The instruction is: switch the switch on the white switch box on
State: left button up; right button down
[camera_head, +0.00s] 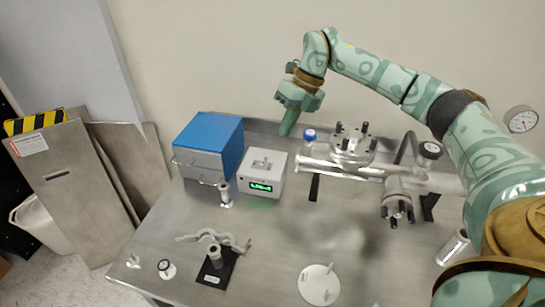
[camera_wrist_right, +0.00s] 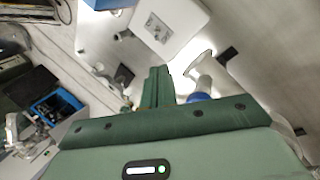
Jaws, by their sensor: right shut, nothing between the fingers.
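The white switch box (camera_head: 262,176) stands on the metal table, right of a blue-topped cabinet. A small switch (camera_head: 262,162) sits on its top face, and a green lit display shows on its front. I cannot read the switch's position. In the right wrist view a white box (camera_wrist_right: 185,14) with a grey plate, apparently the switch box, is at the top. My right gripper (camera_head: 286,131) is shut and empty, pointing down above and slightly right of the box, apart from it. Its closed fingers also show in the wrist view (camera_wrist_right: 158,85). My left gripper is not in view.
The blue-topped cabinet (camera_head: 206,141) stands left of the box. A blue-capped part (camera_head: 310,135) and metal vacuum piping (camera_head: 345,168) stand close on the right. In front are a black stand (camera_head: 217,270) and a white disc (camera_head: 319,284). Some bare tabletop lies between.

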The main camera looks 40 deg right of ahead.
aim_at(265, 161)
jog(key=b+x, duration=0.2)
jog(key=x, duration=0.8)
jog(key=shift+b, duration=0.35)
